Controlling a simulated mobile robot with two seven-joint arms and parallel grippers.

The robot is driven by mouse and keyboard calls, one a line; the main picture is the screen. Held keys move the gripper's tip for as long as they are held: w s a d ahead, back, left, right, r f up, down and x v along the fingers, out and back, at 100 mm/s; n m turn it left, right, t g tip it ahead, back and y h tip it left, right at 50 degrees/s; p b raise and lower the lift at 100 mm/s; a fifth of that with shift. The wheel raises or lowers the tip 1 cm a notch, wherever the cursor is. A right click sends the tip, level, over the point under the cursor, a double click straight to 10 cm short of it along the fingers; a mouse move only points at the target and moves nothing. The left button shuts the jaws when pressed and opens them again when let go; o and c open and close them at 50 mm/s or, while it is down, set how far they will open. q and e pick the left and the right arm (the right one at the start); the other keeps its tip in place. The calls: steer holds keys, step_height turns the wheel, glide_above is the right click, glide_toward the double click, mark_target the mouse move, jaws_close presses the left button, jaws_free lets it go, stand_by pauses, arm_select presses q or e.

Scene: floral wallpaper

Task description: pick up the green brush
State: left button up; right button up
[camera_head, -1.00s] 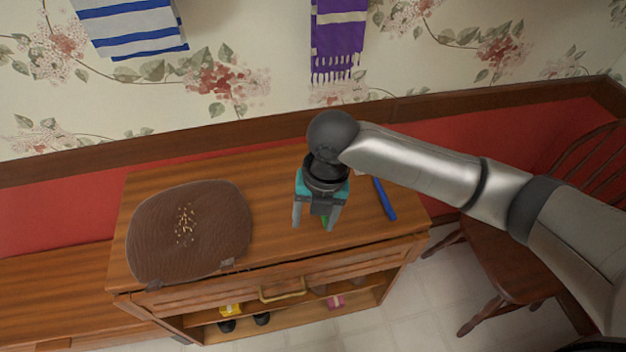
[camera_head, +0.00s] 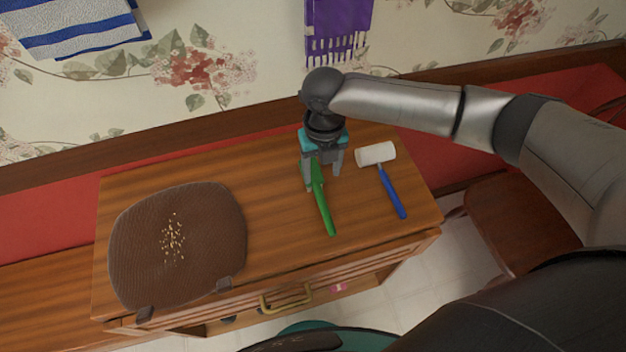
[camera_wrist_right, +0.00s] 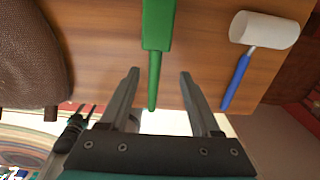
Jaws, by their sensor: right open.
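The green brush (camera_head: 324,208) lies on the wooden cabinet top, its handle pointing to the front edge. In the right wrist view, its wide green part (camera_wrist_right: 158,25) is at the top and its thin handle runs down between my fingers. My right gripper (camera_head: 322,181) is open above the brush, with a finger on either side of it in the picture; it also shows in the right wrist view (camera_wrist_right: 160,74). It holds nothing. A small dark two-pronged part, apparently my left gripper (camera_wrist_right: 85,110), shows at lower left.
A white-headed mallet with a blue handle (camera_head: 391,190) lies close right of the brush. A brown cushion-like pad (camera_head: 200,240) covers the cabinet's left side. The wooden top (camera_head: 275,215) between pad and brush is clear. A chair (camera_head: 510,225) stands right.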

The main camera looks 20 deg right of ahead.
mark_target(317, 187)
steer(key=shift+f, duration=0.8)
steer(key=shift+a+f, duration=0.1)
steer(key=shift+f, duration=0.75)
steer(key=f, duration=0.1)
steer(key=f+b, duration=0.1)
steer(key=f, duration=0.1)
steer(key=shift+a+f, duration=0.3)
steer(key=shift+a, duration=0.05)
steer(key=shift+f, duration=0.4)
arm_select(q)
steer(key=shift+w+f, duration=0.65)
steer(key=shift+w, duration=0.25)
steer(key=shift+s, duration=0.2)
arm_select(e)
steer(key=shift+w, duration=0.1)
jaws_close()
